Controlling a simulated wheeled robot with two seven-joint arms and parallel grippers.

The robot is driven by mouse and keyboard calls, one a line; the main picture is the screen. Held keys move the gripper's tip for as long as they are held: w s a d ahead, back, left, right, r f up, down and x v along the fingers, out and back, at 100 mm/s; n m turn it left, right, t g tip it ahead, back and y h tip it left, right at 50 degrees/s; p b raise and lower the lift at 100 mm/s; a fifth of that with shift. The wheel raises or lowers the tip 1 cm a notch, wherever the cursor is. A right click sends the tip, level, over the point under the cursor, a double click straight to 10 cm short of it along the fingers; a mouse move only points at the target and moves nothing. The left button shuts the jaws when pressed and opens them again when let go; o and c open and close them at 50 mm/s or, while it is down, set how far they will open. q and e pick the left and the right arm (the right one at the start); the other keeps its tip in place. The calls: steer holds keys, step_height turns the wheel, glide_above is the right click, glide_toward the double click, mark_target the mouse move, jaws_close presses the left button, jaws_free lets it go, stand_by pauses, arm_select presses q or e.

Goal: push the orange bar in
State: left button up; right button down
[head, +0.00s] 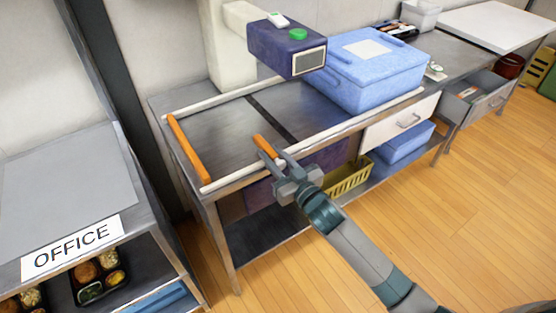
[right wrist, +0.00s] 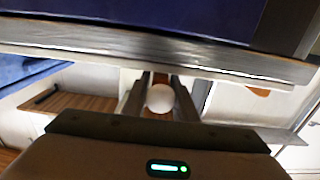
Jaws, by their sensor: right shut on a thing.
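A long orange bar (head: 188,149) lies across the left end of the grey metal worktop (head: 222,130), between its pale side rails. A shorter orange bar (head: 265,146) shows at the fingertips of my right gripper (head: 271,160), over the front rail. The right gripper is shut on it. In the right wrist view a pale round end (right wrist: 160,98) sits between the two fingers, which hide the rest of the held thing. My left gripper is out of view.
A blue lidded box (head: 375,75) stands on the right of the worktop. A dark blue scanner-like head (head: 285,45) overhangs the back. A yellow basket (head: 348,178) is on the shelf below. An OFFICE shelf (head: 72,247) with bento trays stands at left.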

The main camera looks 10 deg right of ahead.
steer(key=shift+w+r, duration=0.1)
steer(key=shift+r, duration=0.05)
steer(key=c, duration=1.5)
jaws_free()
steer(key=shift+o, duration=0.2)
steer(key=shift+w+a, duration=0.1)
steer(key=shift+w, duration=0.05)
